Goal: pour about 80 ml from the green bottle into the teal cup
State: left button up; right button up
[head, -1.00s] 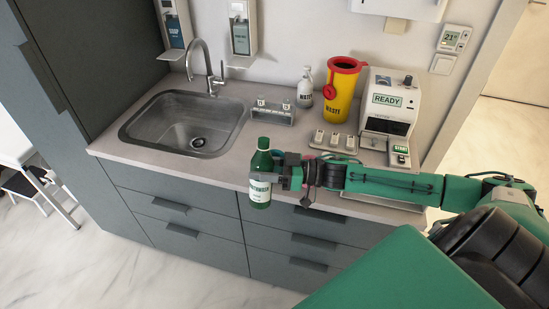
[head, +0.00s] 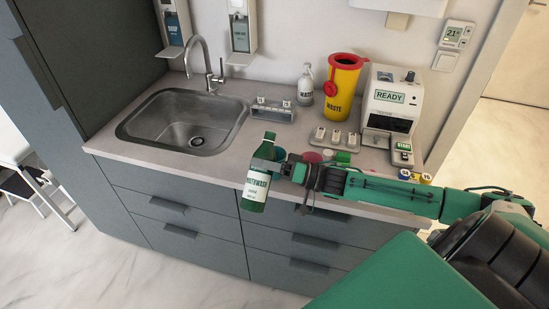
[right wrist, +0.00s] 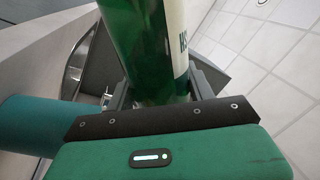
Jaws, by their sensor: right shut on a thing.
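The green bottle (head: 256,182), with a white mouthwash label, is held in front of the counter's front edge. It leans slightly, its top toward the right. My right gripper (head: 279,169) is shut around it; the right wrist view shows the bottle (right wrist: 145,45) between the fingers (right wrist: 160,90). A teal rounded thing, apparently the teal cup (head: 279,154), shows just behind the gripper, mostly hidden. In the right wrist view the teal cup (right wrist: 28,125) is at the left edge, beside the gripper. I see no liquid leaving the bottle. My left gripper is not in view.
A sink (head: 185,122) with a tap is at the left of the counter. A yellow waste bin (head: 341,88), a white machine (head: 390,105) and a small rack (head: 273,110) stand behind. A red thing (head: 312,157) is partly hidden by my arm.

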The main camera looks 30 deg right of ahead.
aim_at(262, 174)
notch_tip(262, 174, down, 3)
jog(key=shift+s+a+r+m+b, duration=0.1)
jog(key=shift+a+m+b, duration=0.05)
jog(key=shift+m+b, duration=0.5)
jog(key=shift+s+a+f+m+t+b, duration=0.2)
jog(key=shift+f+m+t+b, duration=0.3)
jog(key=shift+m, duration=0.55)
jog(key=shift+r+m+p, duration=0.4)
jog(key=shift+r+p, duration=0.05)
jog(key=shift+a+r+m+h, duration=0.1)
jog(key=shift+m+h, duration=0.2)
jog(key=shift+m, duration=0.2)
jog(key=shift+r+m+t+p, duration=0.3)
jog(key=shift+r+p, duration=0.05)
jog(key=shift+p, duration=0.1)
jog(key=shift+w+d+r+m+p, duration=0.1)
jog(key=shift+d+r+m+p, duration=0.1)
jog(key=shift+r+m+p, duration=0.25)
jog(key=shift+w+d+m+t+h+p, duration=0.2)
jog(key=shift+m+t+h+p, duration=0.15)
jog(key=shift+m+p, duration=0.2)
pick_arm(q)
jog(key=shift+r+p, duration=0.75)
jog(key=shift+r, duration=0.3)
pick_arm(e)
jog(key=shift+r+m, duration=0.3)
jog(key=shift+m, duration=0.5)
